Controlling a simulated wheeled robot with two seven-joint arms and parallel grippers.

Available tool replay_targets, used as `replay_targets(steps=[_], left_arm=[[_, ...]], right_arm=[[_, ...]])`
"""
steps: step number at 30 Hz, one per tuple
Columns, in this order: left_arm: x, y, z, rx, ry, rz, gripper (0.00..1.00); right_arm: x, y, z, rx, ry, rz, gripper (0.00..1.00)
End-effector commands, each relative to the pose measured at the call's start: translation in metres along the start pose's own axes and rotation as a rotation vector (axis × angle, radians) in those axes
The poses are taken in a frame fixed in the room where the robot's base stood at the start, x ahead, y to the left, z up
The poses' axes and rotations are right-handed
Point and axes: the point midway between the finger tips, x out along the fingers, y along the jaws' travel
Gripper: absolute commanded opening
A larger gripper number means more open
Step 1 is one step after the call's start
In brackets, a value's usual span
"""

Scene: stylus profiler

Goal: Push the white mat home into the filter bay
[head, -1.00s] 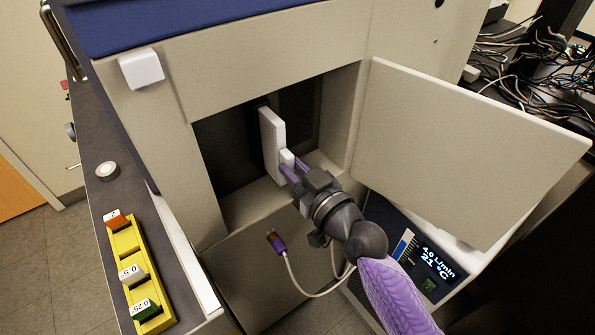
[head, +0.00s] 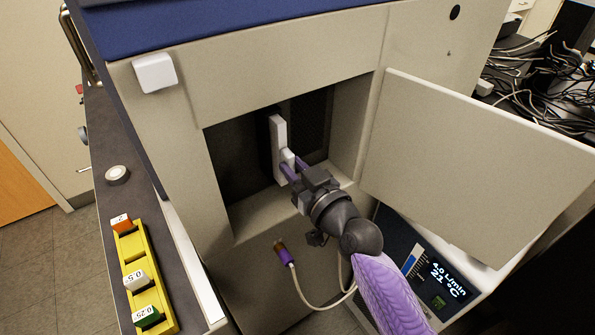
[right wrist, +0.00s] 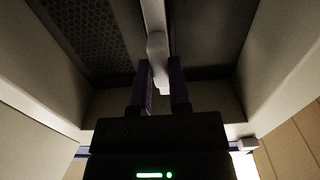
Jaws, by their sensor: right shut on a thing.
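The white mat (head: 278,135) stands upright, edge-on, inside the open filter bay (head: 240,212), a recess in the cream cabinet. A small white tab (head: 288,156) sticks out from its front edge. My right gripper (head: 294,167) is shut on this tab, with one purple finger on each side. In the right wrist view the mat (right wrist: 154,18) is a narrow white strip running away from the fingers (right wrist: 160,82), beside a dark mesh panel (right wrist: 90,30). The mat's far edge is hidden. My left gripper is not in view.
The bay door (head: 465,165) stands open to the right. Below are a cable with a purple plug (head: 287,257) and a lit display (head: 447,280). A yellow block tray (head: 152,297) and a round knob (head: 117,174) are on the left ledge. Loose cables lie at upper right.

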Motion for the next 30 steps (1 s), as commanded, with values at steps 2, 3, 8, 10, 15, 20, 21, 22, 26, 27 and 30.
replay_targets(steps=[2, 3, 8, 10, 15, 20, 21, 22, 26, 27, 30], left_arm=[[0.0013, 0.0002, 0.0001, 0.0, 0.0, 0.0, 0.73], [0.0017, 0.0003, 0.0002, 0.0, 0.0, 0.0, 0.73], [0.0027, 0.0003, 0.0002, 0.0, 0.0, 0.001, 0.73], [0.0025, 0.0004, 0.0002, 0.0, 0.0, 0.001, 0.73], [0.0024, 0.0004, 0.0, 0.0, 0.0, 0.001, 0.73], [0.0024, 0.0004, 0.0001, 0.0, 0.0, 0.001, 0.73], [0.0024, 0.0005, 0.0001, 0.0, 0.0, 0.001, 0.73], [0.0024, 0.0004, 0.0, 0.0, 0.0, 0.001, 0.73], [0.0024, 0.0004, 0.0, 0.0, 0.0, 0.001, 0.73], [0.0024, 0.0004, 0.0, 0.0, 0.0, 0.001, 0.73], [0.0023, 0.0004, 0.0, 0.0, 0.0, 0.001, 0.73]], right_arm=[[0.0025, -0.0003, 0.0001, 0.001, 0.001, 0.0, 0.0], [0.0037, -0.0004, 0.0001, 0.001, 0.001, -0.001, 0.0], [0.0077, -0.0005, -0.0003, 0.002, 0.001, -0.001, 0.0], [0.0074, -0.0005, -0.0005, 0.002, 0.001, -0.001, 0.0], [0.0072, -0.0004, -0.0003, 0.001, 0.0, -0.001, 0.46], [0.0072, -0.0004, -0.0002, 0.001, 0.0, -0.001, 0.63], [0.0072, -0.0004, -0.0002, 0.001, 0.0, -0.001, 0.63], [0.0071, -0.0004, -0.0002, 0.001, 0.0, -0.001, 0.63], [0.0071, -0.0004, 0.0, 0.001, 0.0, -0.001, 0.58], [0.0071, -0.0004, 0.0, 0.001, 0.0, -0.001, 0.58], [0.007, -0.0004, -0.0001, 0.001, 0.0, -0.001, 0.58]])
